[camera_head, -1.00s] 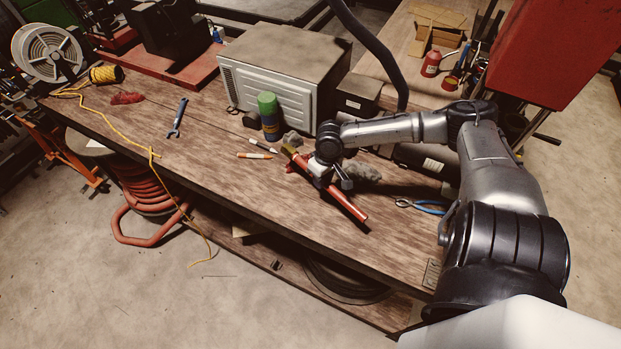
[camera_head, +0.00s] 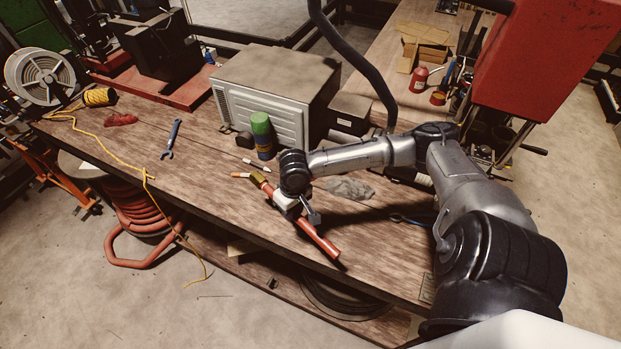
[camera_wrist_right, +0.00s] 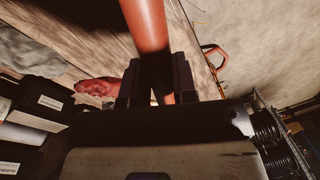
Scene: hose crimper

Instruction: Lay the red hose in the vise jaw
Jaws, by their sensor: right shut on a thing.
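The red hose (camera_head: 321,241) has a brass-coloured end at its upper left; its plain red end points toward the table's front edge. My right gripper (camera_head: 289,201) is shut around the hose near the brass end. The hose slants over the front part of the workbench; its height above the wood is hard to judge. In the right wrist view the hose (camera_wrist_right: 147,28) runs between the two dark fingers of my right gripper (camera_wrist_right: 156,82). I cannot pick out a vise jaw in either view. My left gripper is not in view.
A green-capped can (camera_head: 262,136) and a grey box-shaped appliance (camera_head: 275,92) stand behind the hose. A grey rag (camera_head: 350,188) lies to the right. A blue wrench (camera_head: 171,139) and yellow cord (camera_head: 105,146) lie left. The wood between wrench and hose is mostly clear.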

